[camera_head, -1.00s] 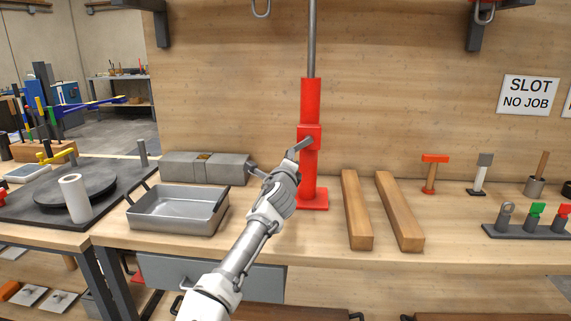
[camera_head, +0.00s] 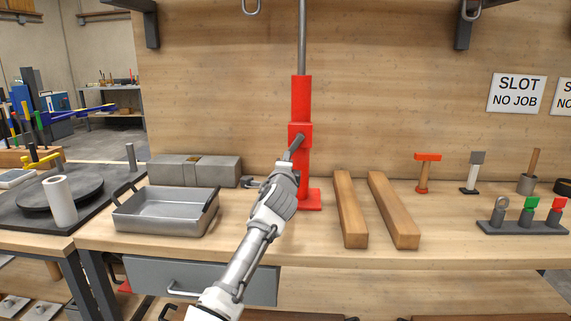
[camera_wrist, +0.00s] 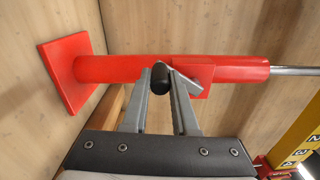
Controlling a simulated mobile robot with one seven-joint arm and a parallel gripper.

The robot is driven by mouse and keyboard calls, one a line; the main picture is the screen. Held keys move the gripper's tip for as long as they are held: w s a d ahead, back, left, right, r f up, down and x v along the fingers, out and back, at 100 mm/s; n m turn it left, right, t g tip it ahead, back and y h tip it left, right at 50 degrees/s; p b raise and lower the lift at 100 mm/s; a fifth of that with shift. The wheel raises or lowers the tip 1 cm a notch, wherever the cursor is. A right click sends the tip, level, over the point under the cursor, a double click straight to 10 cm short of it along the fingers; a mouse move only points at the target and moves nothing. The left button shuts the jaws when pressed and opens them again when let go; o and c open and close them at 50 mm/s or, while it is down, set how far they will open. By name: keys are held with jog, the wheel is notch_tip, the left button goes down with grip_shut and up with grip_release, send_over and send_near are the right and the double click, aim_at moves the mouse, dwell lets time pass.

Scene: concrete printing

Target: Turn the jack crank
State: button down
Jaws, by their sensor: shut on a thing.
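The red jack (camera_head: 301,100) stands upright on the wooden bench, with a square base plate and a grey rod rising from its top. In the wrist view the jack (camera_wrist: 130,69) lies sideways across the picture. Its crank (camera_head: 297,146) is a short grey arm at the collar, tilted down toward my gripper. The crank's dark end (camera_wrist: 160,78) shows between the fingertips. My gripper (camera_wrist: 168,85) is shut on the crank, in front of the jack. In the head view my gripper (camera_head: 288,170) hides the crank's lower end and part of the jack's lower body.
Two wooden beams (camera_head: 351,210) lie right of the jack. A metal tray (camera_head: 165,211) and a grey block (camera_head: 195,170) stand to the left. Small tools and a rack (camera_head: 526,228) are at the far right. A yellow numbered post (camera_wrist: 300,135) shows in the wrist view.

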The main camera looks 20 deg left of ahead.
jog(key=shift+f, duration=0.2)
jog(key=c, duration=0.7)
grip_release()
jog(key=shift+r, duration=0.1)
jog(key=p+v, duration=0.2)
jog(key=v, duration=1.5)
jog(key=shift+s+d, duration=0.1)
jog(key=shift+d, duration=0.05)
